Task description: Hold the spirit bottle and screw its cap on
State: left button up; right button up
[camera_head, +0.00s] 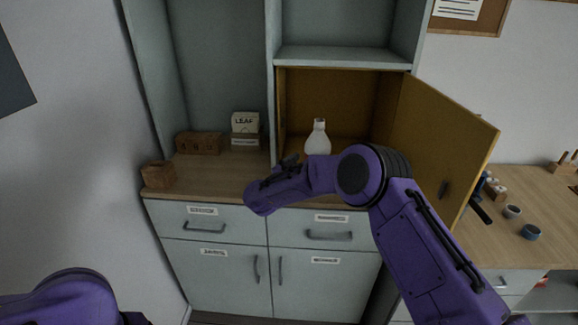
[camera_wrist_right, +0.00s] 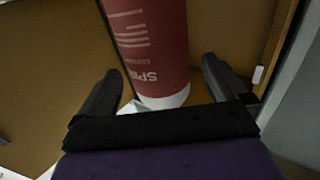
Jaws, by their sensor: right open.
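The spirit bottle (camera_head: 318,143) stands upright in the open cupboard bay in the head view, with a white neck and shoulder. Its lower part is hidden behind my right arm. In the right wrist view the bottle (camera_wrist_right: 150,40) shows a dark red label with partial white lettering and a white end. My right gripper (camera_wrist_right: 163,88) is open, with one finger on each side of the bottle in that view and gaps between. In the head view its dark parts (camera_head: 290,161) show just left of the bottle. I see no separate cap. My left gripper is out of view.
The yellow cupboard door (camera_head: 440,140) stands open on the right. A LEAF packet (camera_head: 245,125) and wooden boxes (camera_head: 198,143) stand on the counter to the left. Small cups (camera_head: 531,232) sit on the right-hand worktop. A shelf (camera_head: 340,58) lies above the bay.

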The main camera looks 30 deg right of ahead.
pick_arm(q)
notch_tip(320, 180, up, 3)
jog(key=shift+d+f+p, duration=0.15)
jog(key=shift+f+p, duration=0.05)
jog(key=shift+p, duration=1)
pick_arm(e)
jog(key=x, duration=0.5)
jog(key=shift+d+f, duration=0.1)
jog(key=shift+d, duration=0.05)
jog(key=c, duration=1.5)
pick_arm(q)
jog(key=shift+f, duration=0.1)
